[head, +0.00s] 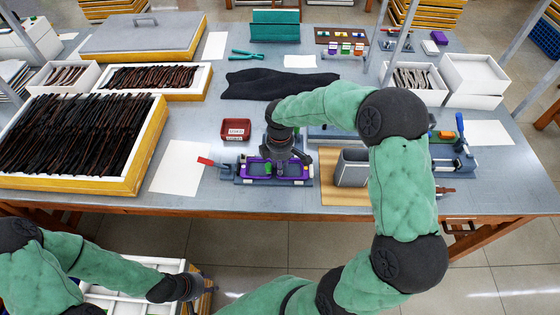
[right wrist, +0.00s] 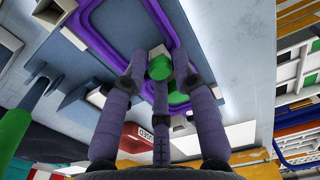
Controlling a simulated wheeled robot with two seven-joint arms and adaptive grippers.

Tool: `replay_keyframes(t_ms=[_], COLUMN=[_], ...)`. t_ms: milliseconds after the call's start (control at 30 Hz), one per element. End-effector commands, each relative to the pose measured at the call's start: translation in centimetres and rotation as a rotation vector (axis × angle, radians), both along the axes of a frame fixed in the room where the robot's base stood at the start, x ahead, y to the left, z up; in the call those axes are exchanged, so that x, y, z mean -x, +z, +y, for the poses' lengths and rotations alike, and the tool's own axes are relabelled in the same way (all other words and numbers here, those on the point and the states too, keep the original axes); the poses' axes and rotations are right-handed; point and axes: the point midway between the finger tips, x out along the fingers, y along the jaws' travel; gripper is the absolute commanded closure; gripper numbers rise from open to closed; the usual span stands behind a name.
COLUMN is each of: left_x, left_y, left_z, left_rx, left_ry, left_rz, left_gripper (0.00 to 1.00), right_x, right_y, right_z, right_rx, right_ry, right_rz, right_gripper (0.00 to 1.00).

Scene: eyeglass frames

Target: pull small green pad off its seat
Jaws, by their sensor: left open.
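The purple-framed fixture (head: 262,181) lies near the table's front edge in the head view; its purple rim (right wrist: 92,32) also shows in the right wrist view. My right gripper (head: 279,167) points down over it and hides part of it. In the right wrist view a small green pad (right wrist: 160,69) sits among the tips of my three right fingers (right wrist: 161,76), and a second green piece (right wrist: 179,97) shows just below it. Whether the fingers touch the pad cannot be told. My left gripper (head: 202,288) is open, low at the front left, away from the fixture.
A red labelled tray (head: 236,130) stands behind the fixture to the left. A red-handled tool (head: 213,163) lies just left of it. A crate of dark frames (head: 75,140) fills the left.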

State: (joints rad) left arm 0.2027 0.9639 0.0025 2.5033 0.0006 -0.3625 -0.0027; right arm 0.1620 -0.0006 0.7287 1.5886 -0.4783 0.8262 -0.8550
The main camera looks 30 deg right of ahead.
Motion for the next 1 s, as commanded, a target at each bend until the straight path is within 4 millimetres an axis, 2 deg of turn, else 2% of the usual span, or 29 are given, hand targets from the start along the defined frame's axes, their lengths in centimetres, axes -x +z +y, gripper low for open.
replay_keyframes(t_ms=[267, 367, 400, 1000], left_x=[-0.01, -0.01, -0.01, -0.01], left_y=[0.0, 0.0, -0.01, -0.01], left_z=[0.0, 0.0, 0.0, 0.0], left_rx=[0.0, 0.0, 0.0, 0.0], left_ry=[0.0, 0.0, 0.0, 0.0], left_rz=[0.0, 0.0, 0.0, 0.0], left_gripper=[0.56, 0.56, 0.56, 0.56], right_x=[-0.02, -0.02, -0.02, -0.07], right_y=[-0.08, -0.08, -0.08, 0.13], right_z=[0.0, 0.0, 0.0, -0.02], right_rx=[0.001, 0.001, 0.001, 0.0], right_ry=[0.0, 0.0, 0.0, 0.0], right_rz=[-0.001, -0.001, -0.001, -0.002], right_gripper=[0.72, 0.97, 1.0, 1.0])
